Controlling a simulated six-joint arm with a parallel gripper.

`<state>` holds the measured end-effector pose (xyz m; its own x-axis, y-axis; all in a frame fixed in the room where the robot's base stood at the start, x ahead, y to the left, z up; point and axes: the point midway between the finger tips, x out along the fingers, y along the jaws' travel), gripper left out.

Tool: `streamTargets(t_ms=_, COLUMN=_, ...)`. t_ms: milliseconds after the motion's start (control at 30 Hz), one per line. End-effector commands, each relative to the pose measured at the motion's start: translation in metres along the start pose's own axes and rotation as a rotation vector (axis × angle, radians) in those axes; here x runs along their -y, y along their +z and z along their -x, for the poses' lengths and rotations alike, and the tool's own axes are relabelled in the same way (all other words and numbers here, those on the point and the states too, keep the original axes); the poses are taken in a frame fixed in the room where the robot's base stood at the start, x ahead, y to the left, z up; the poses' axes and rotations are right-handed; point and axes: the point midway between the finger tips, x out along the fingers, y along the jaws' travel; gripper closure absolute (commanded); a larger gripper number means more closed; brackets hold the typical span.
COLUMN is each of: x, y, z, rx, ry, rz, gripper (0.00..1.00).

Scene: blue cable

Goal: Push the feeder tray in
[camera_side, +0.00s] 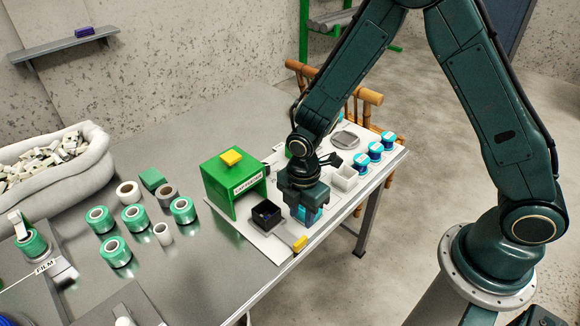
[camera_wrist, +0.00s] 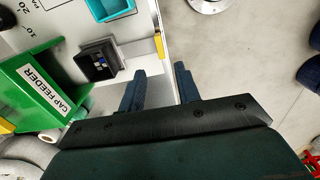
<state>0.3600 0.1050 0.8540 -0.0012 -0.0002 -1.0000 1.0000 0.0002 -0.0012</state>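The green cap feeder (camera_side: 233,182) stands on a pale board, with a yellow block on its roof; its labelled front shows in the wrist view (camera_wrist: 45,85). The feeder tray is drawn out in front of it, with a black square cup (camera_side: 267,214) and a yellow end piece (camera_side: 300,244). In the wrist view the black cup (camera_wrist: 98,60) holds small dark pieces, and a yellow strip (camera_wrist: 158,45) lies beyond my fingertips. My gripper (camera_side: 306,208) points down beside the tray. In the wrist view my gripper (camera_wrist: 160,70) has its fingers apart with nothing between them.
Several green film rolls (camera_side: 134,216) stand on the metal table at left. The table's front edge is close to the tray.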

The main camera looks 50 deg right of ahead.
Motion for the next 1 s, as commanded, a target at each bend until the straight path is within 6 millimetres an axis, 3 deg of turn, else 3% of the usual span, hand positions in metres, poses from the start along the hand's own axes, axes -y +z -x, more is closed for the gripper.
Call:
streamTargets(t_ms=600, x=0.000, y=0.000, z=-0.074, rx=0.000, ry=-0.001, rz=0.000, gripper=0.67)
streamTargets(t_ms=1000, x=0.000, y=0.000, z=-0.102, rx=0.000, ry=0.001, rz=0.000, gripper=0.67)
